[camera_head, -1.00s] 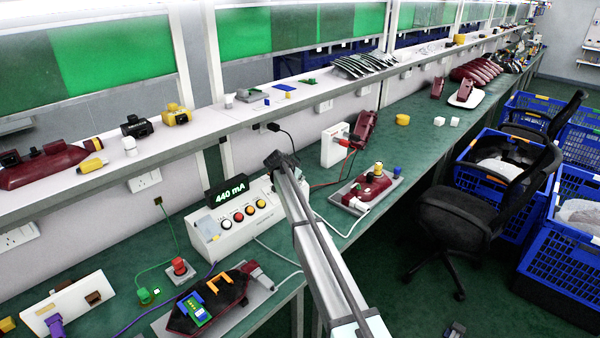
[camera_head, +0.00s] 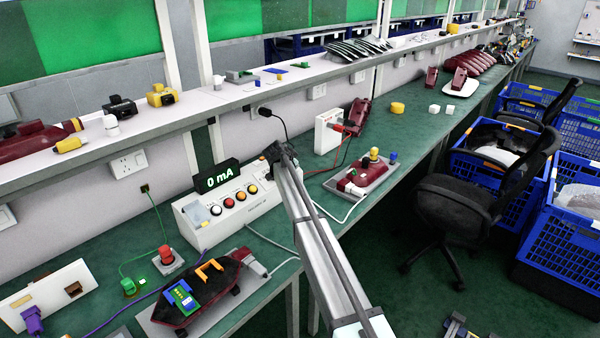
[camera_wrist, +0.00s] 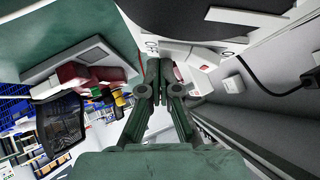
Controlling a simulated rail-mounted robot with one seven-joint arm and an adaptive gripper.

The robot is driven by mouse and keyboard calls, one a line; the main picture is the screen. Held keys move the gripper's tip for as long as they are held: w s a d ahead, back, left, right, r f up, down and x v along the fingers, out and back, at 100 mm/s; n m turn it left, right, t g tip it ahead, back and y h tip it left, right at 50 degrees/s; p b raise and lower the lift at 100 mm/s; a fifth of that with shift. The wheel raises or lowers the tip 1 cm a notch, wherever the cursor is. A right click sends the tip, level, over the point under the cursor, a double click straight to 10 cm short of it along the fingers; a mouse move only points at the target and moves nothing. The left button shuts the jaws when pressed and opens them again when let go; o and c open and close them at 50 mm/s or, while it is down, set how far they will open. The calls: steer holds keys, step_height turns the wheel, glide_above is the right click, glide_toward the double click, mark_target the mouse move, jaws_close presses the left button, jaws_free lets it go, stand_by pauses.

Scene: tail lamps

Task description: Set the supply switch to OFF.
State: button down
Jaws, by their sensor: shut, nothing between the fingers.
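The white supply box (camera_head: 323,140) stands against the wall on the green bench, with red and black leads at its right side. A pale panel with partly hidden lettering, seemingly part of this box (camera_wrist: 178,50), shows just past my fingertips in the wrist view. My gripper (camera_wrist: 160,68) is shut and empty, with its tips at or very near that panel; I cannot tell whether they touch. In the head view my gripper (camera_head: 273,151) is small and dark. The current display (camera_head: 217,177) reads 0 mA.
The white test box (camera_head: 215,228) with coloured buttons stands left of my arm. A red lamp on a grey tray (camera_head: 362,182) lies to the right. A black plug and cable (camera_head: 270,114) hang from the wall. The shelf runs above the bench.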

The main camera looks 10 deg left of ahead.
steer(key=f+b, duration=0.1)
steer(key=b, duration=0.2)
steer(key=shift+s+f+m+t+y+b, duration=0.2)
steer(key=shift+m+t+y+b, duration=0.1)
steer(key=shift+t+y, duration=0.1)
steer(key=shift+y+b, duration=0.4)
steer(key=shift+b, duration=0.7)
steer(key=shift+a+r, duration=0.1)
steer(key=shift+r, duration=0.15)
steer(key=shift+a+r+t, duration=0.2)
steer(key=shift+r+t, duration=0.1)
steer(key=shift+r, duration=0.3)
steer(key=shift+s+d+r, duration=0.1)
steer(key=shift+d+r, duration=0.1)
steer(key=shift+r, duration=0.2)
steer(key=w+d+r+b+v, duration=0.1)
steer(key=v, duration=1.1)
steer(key=shift+d+r, duration=0.2)
steer(key=shift+d, duration=0.1)
